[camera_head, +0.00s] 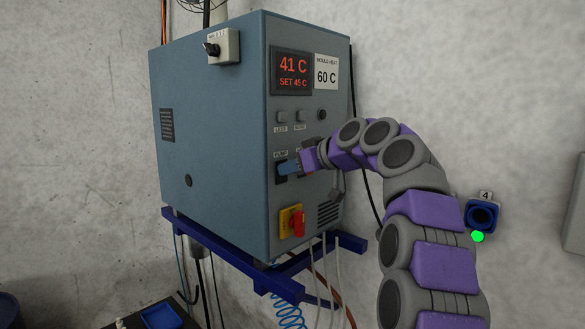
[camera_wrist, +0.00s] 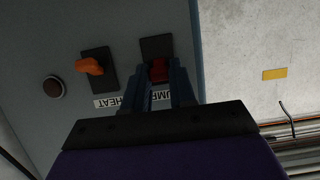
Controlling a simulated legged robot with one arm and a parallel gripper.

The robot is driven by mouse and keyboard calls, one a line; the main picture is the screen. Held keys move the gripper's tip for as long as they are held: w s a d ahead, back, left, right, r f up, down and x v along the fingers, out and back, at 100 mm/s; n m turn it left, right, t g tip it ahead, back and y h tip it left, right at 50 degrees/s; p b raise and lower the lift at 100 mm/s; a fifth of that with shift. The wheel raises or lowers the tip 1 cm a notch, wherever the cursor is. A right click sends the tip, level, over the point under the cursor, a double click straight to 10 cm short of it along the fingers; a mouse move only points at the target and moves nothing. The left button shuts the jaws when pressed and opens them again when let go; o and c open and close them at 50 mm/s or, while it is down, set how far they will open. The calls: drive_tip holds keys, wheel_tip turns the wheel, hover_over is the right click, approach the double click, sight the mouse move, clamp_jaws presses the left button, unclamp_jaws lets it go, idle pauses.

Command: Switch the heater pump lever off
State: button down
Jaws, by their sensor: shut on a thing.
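The heater unit (camera_head: 210,130) is a blue-grey box with a grey control panel on its right face. The pump lever (camera_wrist: 159,69) is dark red and sits on a black plate (camera_wrist: 157,46) in the wrist view. My gripper (camera_wrist: 161,74) has its two blue fingers on either side of this lever and is shut on it. In the head view my gripper (camera_head: 287,167) is at the panel under the PUMP label, and its fingers hide the lever. The fingers partly cover the PUMP label in the wrist view.
An orange lever (camera_wrist: 90,66) by the HEAT label is beside the pump lever. The display (camera_head: 292,73) reads 41 C, SET 45 C. A red rotary switch (camera_head: 297,223) on a yellow plate is below. A blue socket (camera_head: 483,214) is on the wall at right.

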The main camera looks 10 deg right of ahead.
drive_tip(key=shift+f+b, duration=0.15)
drive_tip(key=shift+b, duration=0.25)
drive_tip(key=shift+w+f+t+y+b, duration=0.1)
drive_tip(key=shift+f+t+y+b, duration=0.85)
drive_tip(key=shift+b, duration=2.7)
drive_tip(key=shift+s+f+t+y+b, duration=0.1)
drive_tip(key=shift+f+t+y+b, duration=0.3)
drive_tip(key=shift+t+y+b, duration=2.2)
drive_tip(key=shift+w+f+t+h+b, duration=0.1)
drive_tip(key=shift+f+t+h+b, duration=0.45)
drive_tip(key=shift+b, duration=4.1)
drive_tip(key=shift+t+y, duration=0.3)
drive_tip(key=shift+t, duration=0.2)
drive_tip(key=c, duration=0.9)
unclamp_jaws()
drive_tip(key=shift+c, duration=0.2)
